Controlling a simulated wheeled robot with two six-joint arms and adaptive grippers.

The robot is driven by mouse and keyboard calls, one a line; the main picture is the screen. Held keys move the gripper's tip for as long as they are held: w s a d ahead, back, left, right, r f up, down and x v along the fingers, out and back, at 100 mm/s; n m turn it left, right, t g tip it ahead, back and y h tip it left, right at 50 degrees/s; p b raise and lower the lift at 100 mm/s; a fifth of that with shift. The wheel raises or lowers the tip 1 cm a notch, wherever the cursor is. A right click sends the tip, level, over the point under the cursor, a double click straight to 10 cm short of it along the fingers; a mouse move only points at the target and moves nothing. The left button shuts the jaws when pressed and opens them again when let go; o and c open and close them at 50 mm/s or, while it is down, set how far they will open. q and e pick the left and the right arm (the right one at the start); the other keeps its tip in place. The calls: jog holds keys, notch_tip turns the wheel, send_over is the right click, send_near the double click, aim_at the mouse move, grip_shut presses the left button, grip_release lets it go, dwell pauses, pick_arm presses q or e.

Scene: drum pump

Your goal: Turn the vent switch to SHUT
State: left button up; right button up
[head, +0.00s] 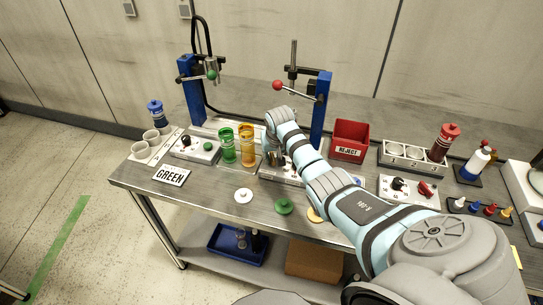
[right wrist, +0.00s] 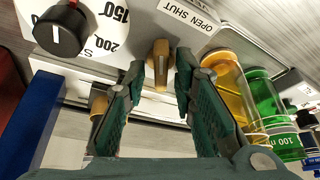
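The vent switch (right wrist: 160,66) is a tan lever knob on a pale panel, beside a white label (right wrist: 188,14) reading OPEN and SHUT. It lies between the fingertips of my right gripper (right wrist: 159,74) in the right wrist view, with a gap visible on each side. The gripper is open. I cannot tell which word the switch points to. In the head view my right gripper (head: 274,158) is over the middle control panel (head: 278,174), and my arm hides most of that panel and the switch. My left gripper is not in view.
A black dial knob (right wrist: 60,30) sits near the switch. Green (head: 228,146) and orange (head: 247,144) cylinders stand close left of the gripper. A blue stand (head: 320,110) with a red-balled lever rises behind my arm. A red REJECT bin (head: 350,140) is to the right.

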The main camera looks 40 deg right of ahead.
grip_shut()
jog(key=p, duration=0.1)
jog(key=n+p, duration=0.1)
jog(key=shift+r+n+y+p, duration=0.25)
jog(key=shift+n+y+p, duration=0.05)
jog(key=shift+p, duration=0.1)
jog(key=shift+d+f, duration=0.1)
jog(key=shift+f, duration=0.1)
jog(key=shift+o, duration=1.8)
grip_release()
jog(key=v, duration=1.2)
jog(key=shift+s, duration=0.15)
jog(key=shift+f, duration=0.15)
